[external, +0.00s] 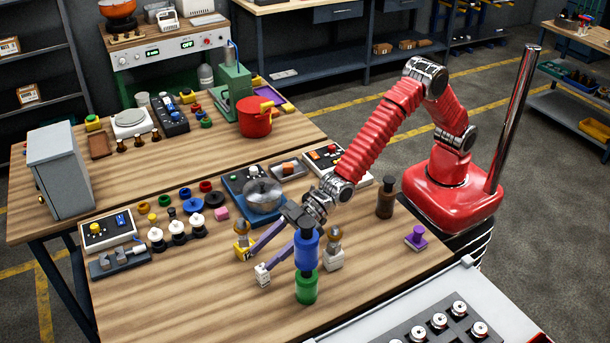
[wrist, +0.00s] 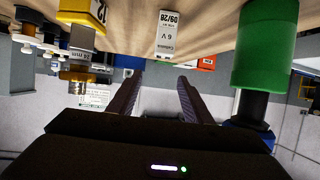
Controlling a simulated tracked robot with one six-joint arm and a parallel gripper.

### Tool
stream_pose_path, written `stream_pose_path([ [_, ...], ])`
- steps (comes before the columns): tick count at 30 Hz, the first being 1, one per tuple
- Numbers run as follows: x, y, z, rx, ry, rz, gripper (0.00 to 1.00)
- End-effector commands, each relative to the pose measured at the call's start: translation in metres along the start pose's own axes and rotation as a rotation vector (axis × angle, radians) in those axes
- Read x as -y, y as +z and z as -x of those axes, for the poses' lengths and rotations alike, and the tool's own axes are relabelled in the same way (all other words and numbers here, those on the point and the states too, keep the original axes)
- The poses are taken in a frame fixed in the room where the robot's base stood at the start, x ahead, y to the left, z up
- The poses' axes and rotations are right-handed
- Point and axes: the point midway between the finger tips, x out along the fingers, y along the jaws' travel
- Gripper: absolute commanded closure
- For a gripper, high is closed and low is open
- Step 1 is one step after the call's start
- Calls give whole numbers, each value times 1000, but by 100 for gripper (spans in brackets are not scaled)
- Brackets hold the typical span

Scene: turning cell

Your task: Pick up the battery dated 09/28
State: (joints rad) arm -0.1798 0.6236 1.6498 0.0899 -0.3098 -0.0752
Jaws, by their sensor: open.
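The battery dated 09/28 is a small white block marked "6 V" (wrist: 166,35), seen in the wrist view with its label upside down. In the external view it appears as the small white block (external: 262,276) on the near table, just by my fingertips. My gripper (external: 258,261) is tilted down toward it with its fingers apart. In the wrist view the open fingers (wrist: 159,78) point toward the battery, with nothing between them; contact with it cannot be told.
A green cylinder (external: 306,288) stands close right of the gripper, with a blue cylinder (external: 307,250) above it. A yellow block (wrist: 84,12) is close on the left in the wrist view. The table's front left is clear.

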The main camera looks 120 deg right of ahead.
Motion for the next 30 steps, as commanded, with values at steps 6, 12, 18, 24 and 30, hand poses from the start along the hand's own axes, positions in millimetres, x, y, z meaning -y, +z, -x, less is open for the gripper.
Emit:
stream_pose_path([
  [6, 0, 6, -3, -1, 0, -1, 55],
  [12, 0, 7, -3, -1, 0, -1, 55],
  [18, 0, 22, -9, 2, 0, -2, 55],
  [24, 0, 38, -25, -2, 0, -2, 55],
  [30, 0, 38, -43, -1, 0, -1, 55],
])
